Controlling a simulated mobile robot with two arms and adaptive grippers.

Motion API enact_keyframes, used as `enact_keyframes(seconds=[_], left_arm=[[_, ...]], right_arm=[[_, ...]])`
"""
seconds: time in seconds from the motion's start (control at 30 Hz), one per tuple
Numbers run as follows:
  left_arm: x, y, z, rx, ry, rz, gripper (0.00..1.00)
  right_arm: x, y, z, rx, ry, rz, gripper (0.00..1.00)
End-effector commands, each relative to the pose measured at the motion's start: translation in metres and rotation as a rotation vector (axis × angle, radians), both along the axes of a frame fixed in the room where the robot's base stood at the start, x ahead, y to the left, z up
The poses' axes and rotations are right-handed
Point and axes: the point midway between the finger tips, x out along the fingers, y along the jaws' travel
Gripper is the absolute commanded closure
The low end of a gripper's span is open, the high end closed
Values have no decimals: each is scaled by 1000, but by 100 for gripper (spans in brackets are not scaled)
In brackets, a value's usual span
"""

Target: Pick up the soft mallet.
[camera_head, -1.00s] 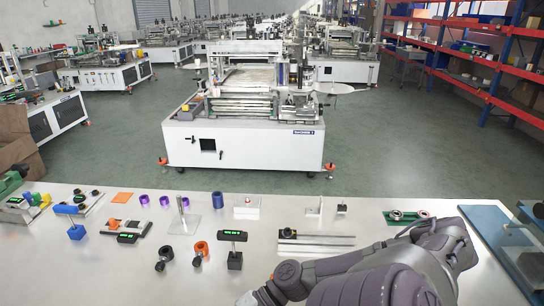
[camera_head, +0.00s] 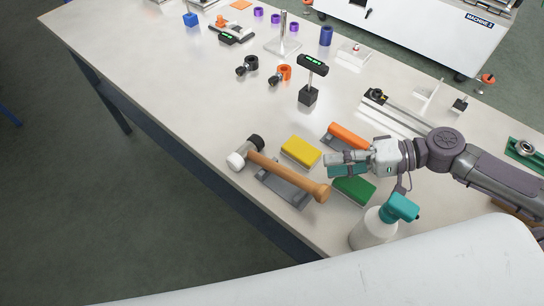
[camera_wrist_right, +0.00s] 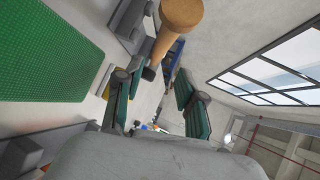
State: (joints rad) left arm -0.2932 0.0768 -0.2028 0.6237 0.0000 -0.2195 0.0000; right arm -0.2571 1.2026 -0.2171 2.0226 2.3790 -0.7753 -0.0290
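The soft mallet lies on the white table in the head view, with a wooden handle (camera_head: 290,175) and a head (camera_head: 245,153) that is white at one end and black at the other. Its handle rests across a grey holder (camera_head: 283,190) and points to the lower right. My right gripper (camera_head: 338,163) is to the right of the handle, apart from it. In the right wrist view my right gripper (camera_wrist_right: 154,92) has its two teal-padded fingers spread, with nothing between them. The handle's butt (camera_wrist_right: 182,14) shows there at the top. My left gripper is out of view.
A spray bottle (camera_head: 372,230) stands nearby, in front. A small display on a post (camera_head: 311,75) stands behind. The table edge is left of the mallet.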

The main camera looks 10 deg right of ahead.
Motion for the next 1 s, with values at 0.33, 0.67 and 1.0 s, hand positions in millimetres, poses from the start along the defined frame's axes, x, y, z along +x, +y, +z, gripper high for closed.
enact_keyframes(seconds=[0.33, 0.67, 1.0], left_arm=[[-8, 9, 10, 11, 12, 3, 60], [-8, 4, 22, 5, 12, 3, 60], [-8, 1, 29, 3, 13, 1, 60]], right_arm=[[13, 50, -14, 3, -1, -1, 61], [22, 82, -23, 5, -2, 0, 61], [27, 106, -36, 0, 1, 0, 61]])
